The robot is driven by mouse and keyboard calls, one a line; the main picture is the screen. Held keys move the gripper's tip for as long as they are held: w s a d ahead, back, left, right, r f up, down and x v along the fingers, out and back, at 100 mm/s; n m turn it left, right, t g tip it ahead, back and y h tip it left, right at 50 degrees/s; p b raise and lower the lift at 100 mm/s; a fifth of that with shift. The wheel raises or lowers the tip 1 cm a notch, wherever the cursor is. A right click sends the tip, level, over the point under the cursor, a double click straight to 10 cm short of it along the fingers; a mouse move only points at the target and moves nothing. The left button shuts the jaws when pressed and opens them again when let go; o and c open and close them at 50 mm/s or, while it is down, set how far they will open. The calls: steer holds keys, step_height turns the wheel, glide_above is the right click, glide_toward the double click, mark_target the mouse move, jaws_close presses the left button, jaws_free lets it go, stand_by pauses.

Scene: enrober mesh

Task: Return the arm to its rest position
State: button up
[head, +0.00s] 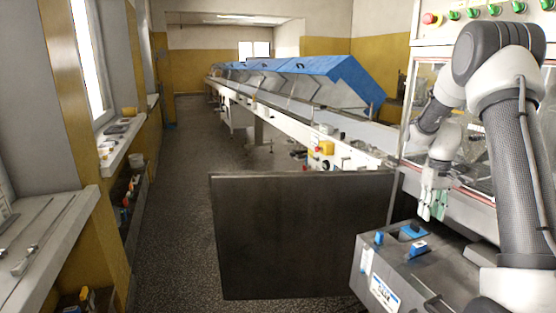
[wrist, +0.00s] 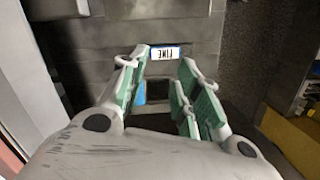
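My arm reaches down at the right of the head view, in front of the glass-fronted machine. My gripper (head: 433,204), with green-padded fingers, points down above the grey box (head: 440,278). In the wrist view my gripper (wrist: 165,62) has its fingers spread apart with nothing between them. Beyond the fingertips is a white label (wrist: 166,53) reading "FINE" on a grey surface. A dark square opening and a bit of blue show between the fingers.
Blue parts (head: 417,248) stand up from the grey box. A dark upright panel (head: 290,235) stands left of it. A long conveyor line with blue covers (head: 345,80) runs to the back. A windowsill shelf (head: 50,240) lines the left; the aisle floor (head: 185,170) is clear.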

steer(key=s+a+r+t, duration=0.2)
steer(key=s+a+r, duration=0.2)
steer(key=s, duration=0.6)
steer(key=s+a+r+t, duration=0.2)
steer(key=s+a+r, duration=0.3)
steer(key=s+r, duration=0.4)
steer(key=s+a+r+t, duration=0.2)
steer(key=s+a+r, duration=0.2)
steer(key=s, duration=0.8)
steer(key=v, duration=0.2)
steer(key=shift+a+r, duration=0.25)
steer(key=shift+a, duration=0.1)
